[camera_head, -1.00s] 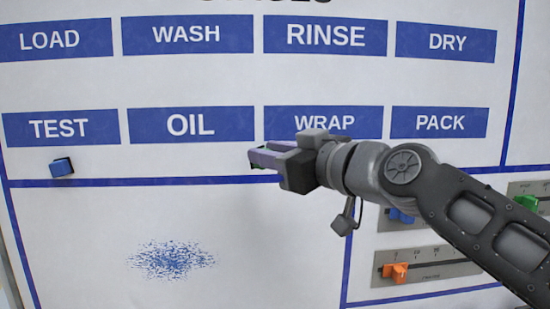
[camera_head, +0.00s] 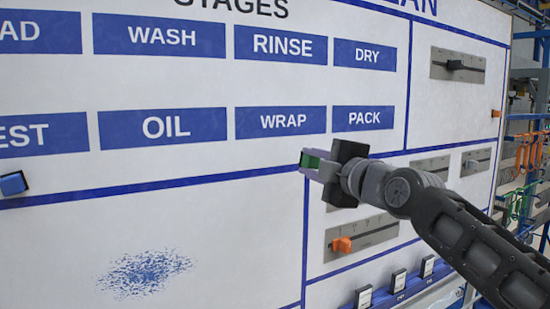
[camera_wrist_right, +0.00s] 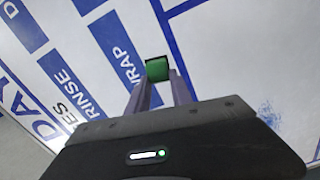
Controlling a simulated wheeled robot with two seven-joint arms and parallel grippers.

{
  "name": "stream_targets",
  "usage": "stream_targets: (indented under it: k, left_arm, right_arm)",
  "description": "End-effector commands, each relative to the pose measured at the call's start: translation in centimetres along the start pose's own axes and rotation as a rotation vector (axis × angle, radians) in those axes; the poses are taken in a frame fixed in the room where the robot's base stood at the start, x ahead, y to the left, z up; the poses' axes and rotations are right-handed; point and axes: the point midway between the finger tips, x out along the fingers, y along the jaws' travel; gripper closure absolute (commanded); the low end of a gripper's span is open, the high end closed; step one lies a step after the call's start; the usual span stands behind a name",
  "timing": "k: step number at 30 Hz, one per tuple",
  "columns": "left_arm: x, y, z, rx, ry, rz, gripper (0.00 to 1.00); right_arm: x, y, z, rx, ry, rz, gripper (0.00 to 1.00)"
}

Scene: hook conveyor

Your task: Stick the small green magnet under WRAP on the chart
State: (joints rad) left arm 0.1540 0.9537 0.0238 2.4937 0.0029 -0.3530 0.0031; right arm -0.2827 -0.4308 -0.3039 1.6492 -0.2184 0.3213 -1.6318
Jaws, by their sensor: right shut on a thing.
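The small green magnet (camera_head: 311,160) is between the fingertips of my right gripper (camera_head: 312,165), which is shut on it. The magnet also shows at the finger ends in the right wrist view (camera_wrist_right: 158,69). The WRAP label (camera_head: 281,122) is a blue plate in the lower row of the chart (camera_head: 215,90). In the head view the magnet appears below and a little right of WRAP, near the blue line. Whether the magnet touches the board I cannot tell. My left gripper is not in view.
A blue magnet (camera_head: 13,184) sits at the left under TEST. A slider panel with an orange knob (camera_head: 341,244) is below my right gripper. A blue smudge (camera_head: 145,272) marks the lower board. Small black-and-white boxes (camera_head: 398,281) line the bottom. A rack stands at the right.

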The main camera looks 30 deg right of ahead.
Motion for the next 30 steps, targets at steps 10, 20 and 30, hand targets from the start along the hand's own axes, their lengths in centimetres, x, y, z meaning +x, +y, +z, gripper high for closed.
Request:
stream_targets:
  k: [10,20,30]
  left_arm:
    - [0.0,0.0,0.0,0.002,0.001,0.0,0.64]
    - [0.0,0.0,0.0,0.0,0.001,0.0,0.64]
    - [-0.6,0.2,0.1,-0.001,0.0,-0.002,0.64]
  right_arm:
    - [0.1,0.1,0.0,-0.2,-0.005,0.012,1.0]
    - [0.1,0.1,0.0,-0.209,-0.005,0.012,1.0]
    - [1.2,0.2,-0.1,-0.207,-0.003,0.01,1.0]
